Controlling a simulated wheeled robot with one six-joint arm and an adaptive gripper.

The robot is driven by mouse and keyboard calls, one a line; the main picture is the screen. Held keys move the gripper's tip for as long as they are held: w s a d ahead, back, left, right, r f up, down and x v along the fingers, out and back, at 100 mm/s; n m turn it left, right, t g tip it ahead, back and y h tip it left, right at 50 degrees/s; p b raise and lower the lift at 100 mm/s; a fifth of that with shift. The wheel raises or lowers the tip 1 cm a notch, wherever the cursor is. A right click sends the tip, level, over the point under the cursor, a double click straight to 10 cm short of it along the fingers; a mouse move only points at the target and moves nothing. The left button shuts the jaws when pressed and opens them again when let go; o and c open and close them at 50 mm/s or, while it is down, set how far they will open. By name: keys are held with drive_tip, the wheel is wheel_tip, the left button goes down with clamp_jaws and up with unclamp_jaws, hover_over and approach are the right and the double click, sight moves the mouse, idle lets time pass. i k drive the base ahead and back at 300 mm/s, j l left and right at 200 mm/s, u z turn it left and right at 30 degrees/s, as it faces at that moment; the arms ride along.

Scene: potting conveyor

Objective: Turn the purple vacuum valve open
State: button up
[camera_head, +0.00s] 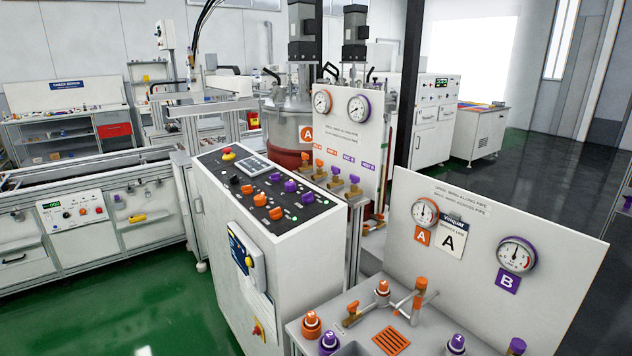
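My gripper is not in view. A row of small brass valves with coloured wings stands below the back gauge panel (348,118). The two at the right, a purple-winged valve (335,171) and another purple-winged valve (354,180), sit under purple labels too small to read. Nearer, purple-topped fittings stand on the front bench, one purple fitting (517,346) cut by the bottom edge. I cannot tell which purple valve is the vacuum one, nor how its wing lies. A purple-rimmed gauge (516,254) with a purple B plate (507,281) is on the front panel (560,245).
A white control cabinet (215,225) with orange and purple knobs stands before the back valves. An orange-topped valve (421,285) and an orange grille (391,340) are on the front bench. A dark post (407,80) rises behind. Green floor (165,300) is clear at the left.

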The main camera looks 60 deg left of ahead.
sight(336, 171)
drive_tip(key=u, duration=1.65)
